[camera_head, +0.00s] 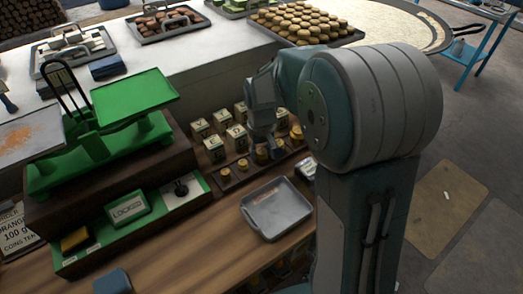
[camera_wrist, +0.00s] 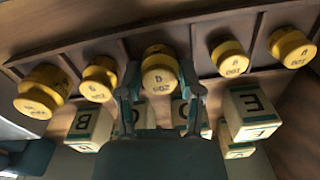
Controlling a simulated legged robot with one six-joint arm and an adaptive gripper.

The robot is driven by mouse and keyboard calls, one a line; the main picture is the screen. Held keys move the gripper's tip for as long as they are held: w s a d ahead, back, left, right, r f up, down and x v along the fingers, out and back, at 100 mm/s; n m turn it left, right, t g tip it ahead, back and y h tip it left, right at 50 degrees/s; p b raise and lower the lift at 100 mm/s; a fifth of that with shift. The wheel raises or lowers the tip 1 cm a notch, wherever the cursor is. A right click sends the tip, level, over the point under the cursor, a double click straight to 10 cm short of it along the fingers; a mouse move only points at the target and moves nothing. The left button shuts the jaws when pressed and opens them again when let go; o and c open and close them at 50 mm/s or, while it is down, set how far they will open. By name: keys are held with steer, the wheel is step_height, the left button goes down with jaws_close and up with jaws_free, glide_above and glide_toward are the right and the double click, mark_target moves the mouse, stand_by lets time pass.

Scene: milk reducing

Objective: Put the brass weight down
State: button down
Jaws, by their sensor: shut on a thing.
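My gripper (camera_wrist: 158,98) is shut on a brass weight (camera_wrist: 158,72), with one finger on each side of it. The weight is at the middle compartment of a dark wooden rack (camera_wrist: 120,45); I cannot tell whether it touches the rack floor. In the head view, my gripper (camera_head: 262,138) is over the rack (camera_head: 236,181) and partly covers the held weight (camera_head: 262,154). Two other brass weights (camera_wrist: 40,90) (camera_wrist: 99,78) stand to its left in the wrist view, and two more (camera_wrist: 229,57) (camera_wrist: 291,47) stand to its right.
Cream lettered blocks (camera_head: 215,148) stand behind the rack. A green balance scale (camera_head: 135,95) is at the left, above a panel with a "LOCKED" sign (camera_head: 127,207). An empty grey tray (camera_head: 276,207) lies in front of the rack. Bare wooden counter (camera_head: 185,250) lies left of the tray.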

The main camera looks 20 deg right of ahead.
mark_target(260, 151)
steer(key=shift+c, duration=1.3)
jaws_free()
steer(key=shift+a, duration=0.2)
steer(key=shift+r, duration=0.1)
step_height(260, 151, up, 11)
steer(key=s+r+m+t, duration=0.1)
steer(key=s+r+t, duration=0.2)
steer(key=s, duration=1.8)
steer(key=shift+m+t, duration=0.4)
steer(key=shift+t, duration=0.9)
steer(key=shift+r, duration=0.1)
